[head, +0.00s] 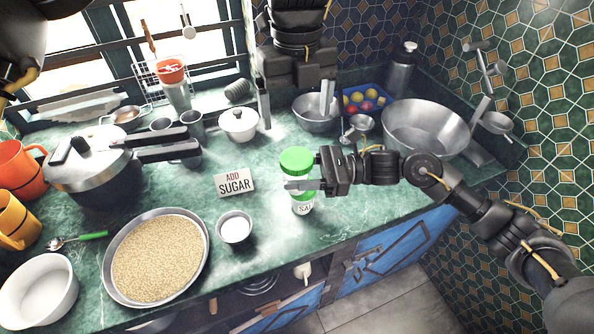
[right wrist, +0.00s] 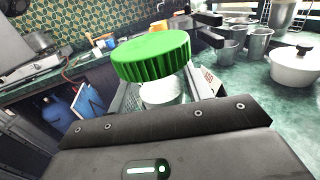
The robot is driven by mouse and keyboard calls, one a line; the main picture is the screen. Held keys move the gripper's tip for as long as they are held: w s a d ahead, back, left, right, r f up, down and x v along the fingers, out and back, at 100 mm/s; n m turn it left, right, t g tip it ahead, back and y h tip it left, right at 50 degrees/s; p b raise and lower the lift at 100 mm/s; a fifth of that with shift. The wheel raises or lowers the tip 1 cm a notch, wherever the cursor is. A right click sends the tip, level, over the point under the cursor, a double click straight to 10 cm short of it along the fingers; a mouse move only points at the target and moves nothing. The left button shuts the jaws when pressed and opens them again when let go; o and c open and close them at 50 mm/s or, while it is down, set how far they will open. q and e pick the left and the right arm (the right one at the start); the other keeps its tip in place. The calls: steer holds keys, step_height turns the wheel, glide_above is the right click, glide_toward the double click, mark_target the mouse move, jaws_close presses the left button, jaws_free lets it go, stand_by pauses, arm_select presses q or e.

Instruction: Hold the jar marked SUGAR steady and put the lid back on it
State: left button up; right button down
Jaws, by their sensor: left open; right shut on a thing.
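A jar with a wide green lid (head: 297,160) stands near the counter's front edge in the head view. Its label (head: 305,208) is partly cut off by my gripper and reads like "SAL"; I see no jar with SUGAR readable on it. My right gripper (head: 300,185) is shut around this jar just below the lid. In the right wrist view the green lid (right wrist: 152,57) sits over the whitish jar body (right wrist: 162,92) between the fingers. My left gripper (head: 295,101) is open and empty, at the back of the counter beyond the jar.
An "ADD SUGAR" card (head: 234,182) and a small white-filled bowl (head: 234,228) stand left of the jar. A lidded white pot (head: 238,124), metal bowl (head: 313,122) and large pan (head: 425,128) are behind. A grain tray (head: 205,262) lies front left.

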arm_select(q)
steer(key=shift+r, duration=0.55)
